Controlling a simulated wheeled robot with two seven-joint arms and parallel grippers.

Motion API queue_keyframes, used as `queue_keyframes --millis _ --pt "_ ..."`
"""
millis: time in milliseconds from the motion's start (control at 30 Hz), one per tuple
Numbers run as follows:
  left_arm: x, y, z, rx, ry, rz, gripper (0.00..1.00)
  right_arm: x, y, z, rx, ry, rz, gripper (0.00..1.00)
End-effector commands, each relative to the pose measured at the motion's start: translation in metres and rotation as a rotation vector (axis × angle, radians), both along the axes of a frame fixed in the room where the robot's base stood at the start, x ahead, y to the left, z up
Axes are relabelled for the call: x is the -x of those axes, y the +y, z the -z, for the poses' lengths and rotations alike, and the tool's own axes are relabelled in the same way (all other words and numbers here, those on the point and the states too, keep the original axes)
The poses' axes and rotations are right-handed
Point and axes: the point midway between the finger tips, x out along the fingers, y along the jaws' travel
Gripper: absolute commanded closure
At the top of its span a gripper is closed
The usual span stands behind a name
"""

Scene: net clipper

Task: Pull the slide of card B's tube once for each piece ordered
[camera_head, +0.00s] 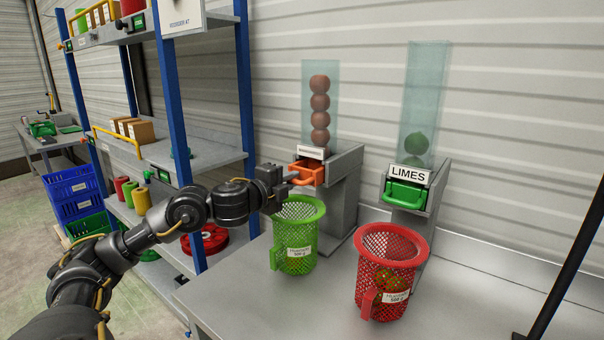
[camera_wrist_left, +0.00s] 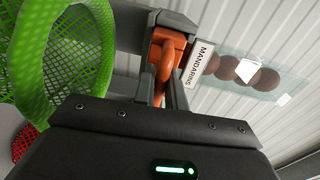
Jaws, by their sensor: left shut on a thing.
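A clear tube (camera_head: 320,105) holds several brown-orange balls above an orange slide (camera_head: 308,172). In the left wrist view its label reads MANDARINS (camera_wrist_left: 200,62). My left gripper (camera_head: 290,180) is shut on the orange slide's handle (camera_wrist_left: 166,65). A second clear tube (camera_head: 423,85) holds green fruit above a green slide (camera_head: 405,194), labelled LIMES (camera_head: 408,175). A green mesh basket (camera_head: 299,208) stands below the orange slide; its inside is mostly hidden. A red mesh basket (camera_head: 392,238) stands below the green slide with some round fruit in it. I see no card marked B.
The grey table (camera_head: 250,310) is clear in front of the baskets. A blue-posted shelf rack (camera_head: 175,150) with boxes and cans stands at the left. A dark post (camera_head: 570,260) crosses the right edge. A white card (camera_head: 180,14) hangs on the rack, too small to read.

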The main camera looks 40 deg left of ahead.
Motion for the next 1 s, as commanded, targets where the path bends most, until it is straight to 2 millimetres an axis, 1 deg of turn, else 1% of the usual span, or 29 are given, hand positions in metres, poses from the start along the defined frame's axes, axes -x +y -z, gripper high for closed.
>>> queue_keyframes --millis 33,500,1000 --pt "-0.004 -0.003 0.001 0.004 0.002 0.009 1.0 0.0 0.0 -0.001 0.0 0.0 0.0 0.64" --pt "-0.036 -0.002 0.002 0.002 0.003 0.009 1.0 -0.001 -0.002 -0.005 0.002 -0.001 -0.003 0.64" --pt "-0.035 -0.002 0.002 -0.001 0.004 0.008 1.0 -0.001 -0.002 -0.005 0.002 -0.002 -0.005 0.64"
